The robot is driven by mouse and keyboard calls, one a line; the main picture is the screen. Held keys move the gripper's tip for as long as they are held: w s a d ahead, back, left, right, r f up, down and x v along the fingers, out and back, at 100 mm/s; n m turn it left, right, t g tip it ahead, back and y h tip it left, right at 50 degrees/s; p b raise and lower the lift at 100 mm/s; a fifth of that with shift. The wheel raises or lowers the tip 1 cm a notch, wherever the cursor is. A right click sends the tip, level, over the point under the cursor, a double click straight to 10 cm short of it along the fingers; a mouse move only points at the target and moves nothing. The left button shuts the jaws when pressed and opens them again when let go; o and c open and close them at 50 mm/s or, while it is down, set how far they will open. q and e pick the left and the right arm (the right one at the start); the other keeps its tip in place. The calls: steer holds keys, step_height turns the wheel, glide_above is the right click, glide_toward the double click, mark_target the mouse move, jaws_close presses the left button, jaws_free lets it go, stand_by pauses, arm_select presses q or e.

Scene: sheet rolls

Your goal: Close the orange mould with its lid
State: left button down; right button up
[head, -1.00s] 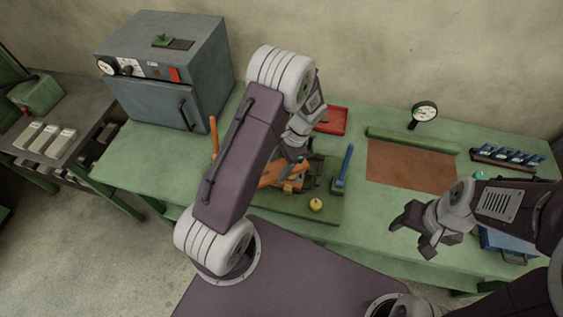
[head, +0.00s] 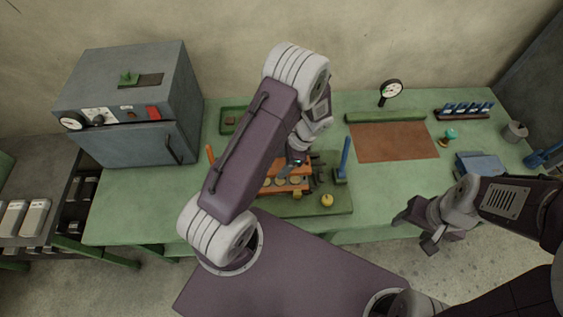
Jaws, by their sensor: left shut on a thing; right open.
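The orange mould (head: 284,188) lies on a green board (head: 330,202) in the middle of the bench, with a row of pale round spots along it. My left gripper (head: 297,161) is right over the mould, shut on an orange piece that looks like the lid (head: 299,171). The lid is just behind and above the mould's front row; I cannot tell whether they touch. My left arm hides much of the mould's left side and of the lid. My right gripper (head: 424,224) is open and empty at the bench's front edge, to the right.
An orange upright bar (head: 210,154) and a blue upright bar (head: 345,157) stand either side of the mould. A grey oven (head: 133,108) stands left; a brown mat (head: 393,142) lies right.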

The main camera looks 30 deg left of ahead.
arm_select(q)
steer(key=shift+f+b, duration=2.6)
steer(key=shift+f, duration=0.45)
steer(key=shift+f+b, duration=0.95)
steer(key=shift+f, duration=0.45)
steer(key=shift+c, duration=1.6)
jaws_free()
steer(key=v, duration=0.9)
steer(key=shift+b, duration=0.4)
